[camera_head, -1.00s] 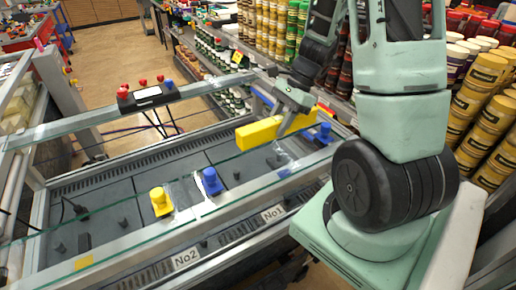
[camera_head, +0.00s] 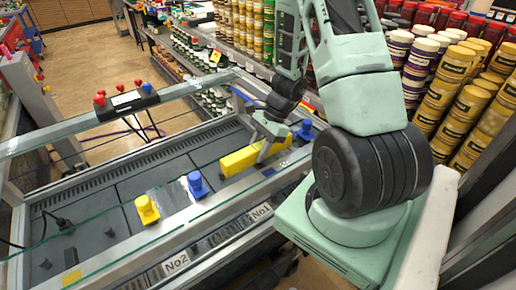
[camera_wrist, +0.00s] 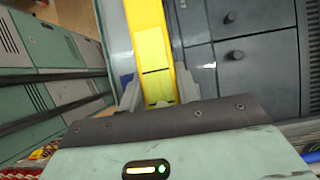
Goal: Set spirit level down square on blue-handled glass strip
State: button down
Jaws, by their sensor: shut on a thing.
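The yellow spirit level (camera_head: 239,161) is in my gripper (camera_head: 264,150), which is shut on it near its middle. In the head view it lies lengthwise between two blue handles, a near one (camera_head: 195,184) and a far one (camera_head: 304,130), low over the glass strip between them. Whether it touches the glass cannot be told. In the wrist view the level (camera_wrist: 151,45) runs up from between the two fingers (camera_wrist: 160,95). A bit of blue (camera_wrist: 127,79) shows beside the left finger, mostly hidden.
A yellow handle (camera_head: 146,209) stands left of the near blue handle. A metal frame rail (camera_head: 120,110) with a red-and-blue-knobbed control box (camera_head: 127,98) crosses behind. Dark panels (camera_wrist: 255,70) with knobs lie right of the level in the wrist view. Shelves of jars stand beyond.

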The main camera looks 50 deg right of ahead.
jog(key=shift+f, duration=0.15)
jog(key=c, duration=1)
grip_release()
